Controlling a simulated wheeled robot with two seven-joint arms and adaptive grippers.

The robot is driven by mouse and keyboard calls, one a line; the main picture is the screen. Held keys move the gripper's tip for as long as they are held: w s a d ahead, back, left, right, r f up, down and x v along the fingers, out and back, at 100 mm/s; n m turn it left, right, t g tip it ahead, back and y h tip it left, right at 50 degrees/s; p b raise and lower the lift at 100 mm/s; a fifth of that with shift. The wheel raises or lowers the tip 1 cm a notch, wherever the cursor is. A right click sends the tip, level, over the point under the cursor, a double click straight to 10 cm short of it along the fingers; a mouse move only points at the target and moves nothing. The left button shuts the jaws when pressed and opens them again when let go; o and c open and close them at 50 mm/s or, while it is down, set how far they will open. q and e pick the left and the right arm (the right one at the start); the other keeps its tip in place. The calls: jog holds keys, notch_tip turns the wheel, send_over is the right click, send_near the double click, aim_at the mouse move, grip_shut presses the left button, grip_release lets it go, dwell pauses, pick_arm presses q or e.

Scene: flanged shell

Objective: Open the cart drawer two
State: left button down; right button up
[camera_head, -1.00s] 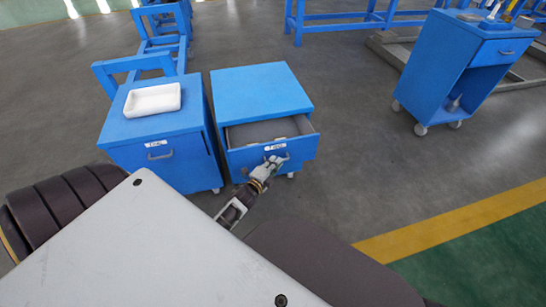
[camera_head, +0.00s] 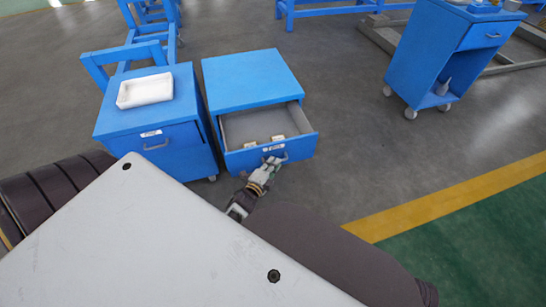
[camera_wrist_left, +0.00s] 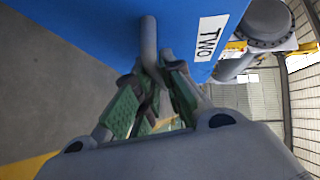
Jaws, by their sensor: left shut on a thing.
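The blue cart (camera_head: 250,82) labelled TWO stands right of the other cart, and its drawer (camera_head: 298,152) is pulled out far, showing a grey inside. My left gripper (camera_head: 272,165) is shut on the drawer's handle (camera_head: 285,156) at the front panel. In the left wrist view the green-padded fingers (camera_wrist_left: 160,80) close around the grey handle bar (camera_wrist_left: 149,38), below the TWO label (camera_wrist_left: 208,38). My right gripper is out of view.
A blue cart (camera_head: 180,155) with a white tray (camera_head: 145,90) on top stands close on the left, its drawer shut. Another wheeled blue cart (camera_head: 425,65) stands at the upper right. Open grey floor (camera_head: 350,120) lies between.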

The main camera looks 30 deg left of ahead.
pick_arm(q)
jog(key=c, duration=1.6)
grip_release()
jog(key=shift+o, duration=0.4)
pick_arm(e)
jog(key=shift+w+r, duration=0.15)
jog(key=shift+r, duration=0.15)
